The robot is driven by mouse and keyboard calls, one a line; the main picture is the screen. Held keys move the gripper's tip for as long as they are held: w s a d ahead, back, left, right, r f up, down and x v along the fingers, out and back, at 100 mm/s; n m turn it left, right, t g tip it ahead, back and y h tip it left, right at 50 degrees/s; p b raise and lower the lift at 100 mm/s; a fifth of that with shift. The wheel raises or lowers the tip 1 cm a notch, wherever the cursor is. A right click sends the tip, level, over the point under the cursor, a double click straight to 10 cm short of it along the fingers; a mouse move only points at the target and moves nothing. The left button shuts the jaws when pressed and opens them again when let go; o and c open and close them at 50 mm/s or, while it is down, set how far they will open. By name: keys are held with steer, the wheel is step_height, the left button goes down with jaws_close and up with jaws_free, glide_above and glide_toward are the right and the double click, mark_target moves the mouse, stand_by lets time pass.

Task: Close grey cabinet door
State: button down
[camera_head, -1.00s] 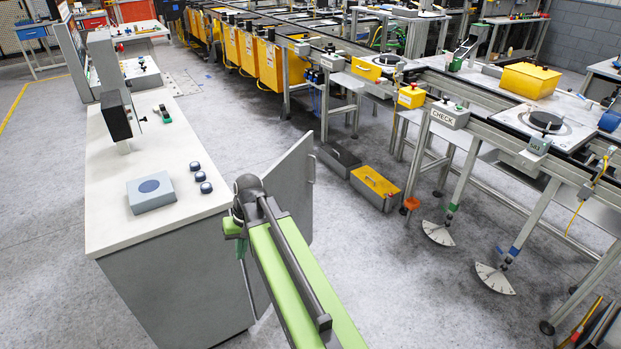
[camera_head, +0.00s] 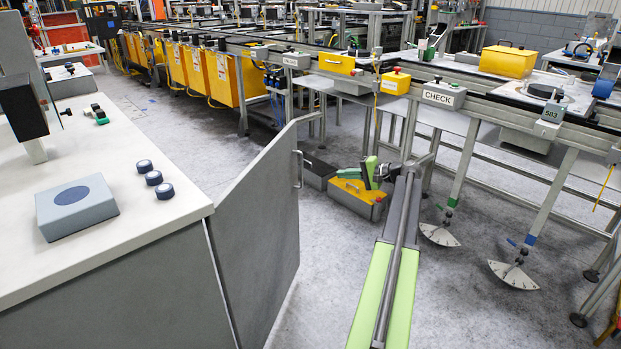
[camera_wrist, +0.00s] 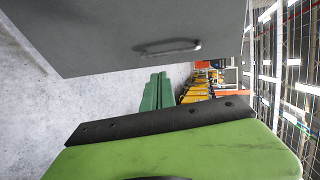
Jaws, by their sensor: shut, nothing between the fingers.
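The grey cabinet door (camera_head: 258,232) stands open, swung out from the right end of the cabinet (camera_head: 115,290). Its metal bar handle (camera_head: 299,168) is near the free edge, on the side facing right. My gripper (camera_head: 345,173) is to the right of the door and handle, its dark green fingers pointing left, shut and empty. In the wrist view the door (camera_wrist: 110,30) fills the upper left with its handle (camera_wrist: 168,49) in sight. The fingers (camera_wrist: 158,78) show below the handle there, with a gap and no contact visible.
The conveyor frame (camera_head: 460,170), with legs and quarter-round dials (camera_head: 440,235), stands to the right. A grey box (camera_head: 77,208) and round knobs (camera_head: 153,178) sit on the cabinet top.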

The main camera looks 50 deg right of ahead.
steer(key=r+b+x, duration=0.1)
steer(key=b+x, duration=0.2)
steer(key=x, duration=1.1)
steer(key=shift+w+a, duration=0.15)
